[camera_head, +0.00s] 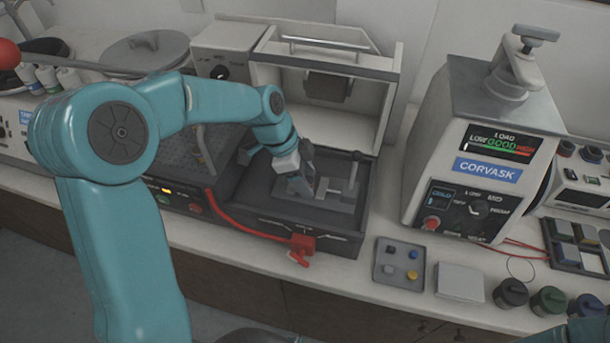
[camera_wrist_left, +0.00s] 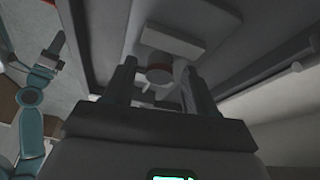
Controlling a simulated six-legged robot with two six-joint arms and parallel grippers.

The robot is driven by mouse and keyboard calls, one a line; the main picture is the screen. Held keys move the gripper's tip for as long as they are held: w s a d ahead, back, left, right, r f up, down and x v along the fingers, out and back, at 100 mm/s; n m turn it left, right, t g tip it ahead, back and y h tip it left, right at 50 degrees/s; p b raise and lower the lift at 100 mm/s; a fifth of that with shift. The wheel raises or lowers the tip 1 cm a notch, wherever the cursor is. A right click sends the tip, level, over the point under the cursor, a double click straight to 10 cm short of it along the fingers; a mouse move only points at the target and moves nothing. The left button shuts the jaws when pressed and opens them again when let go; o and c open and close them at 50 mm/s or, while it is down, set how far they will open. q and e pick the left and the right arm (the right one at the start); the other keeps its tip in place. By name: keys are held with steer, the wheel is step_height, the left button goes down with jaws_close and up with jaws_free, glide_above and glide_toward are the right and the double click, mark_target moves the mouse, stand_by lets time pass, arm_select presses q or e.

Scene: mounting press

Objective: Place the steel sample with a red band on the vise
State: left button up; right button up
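The steel sample with a red band (camera_wrist_left: 158,74) shows in the left wrist view as a short round piece between the two fingers of my left gripper (camera_wrist_left: 160,78). Gaps show between it and both fingers, so the gripper looks open around it. A pale block of the vise (camera_wrist_left: 172,40) lies just beyond the sample. In the head view my left gripper (camera_head: 298,185) reaches down into the open machine at the grey vise (camera_head: 338,192); the sample cannot be made out there. My right gripper (camera_wrist_left: 54,48) shows small at the left of the wrist view; its fingers are unclear.
The machine's raised white hood (camera_head: 325,50) stands behind the vise, and an upright post (camera_head: 355,168) rises at its right. A red clip (camera_head: 302,243) hangs at the front. The CORVASK press (camera_head: 480,150) and a small sample tray (camera_head: 376,272) are to the right.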

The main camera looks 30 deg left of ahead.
arm_select(q)
steer(key=v, duration=0.7)
steer(key=shift+a+r, duration=0.1)
steer(key=shift+r, duration=0.3)
steer(key=shift+s, duration=0.1)
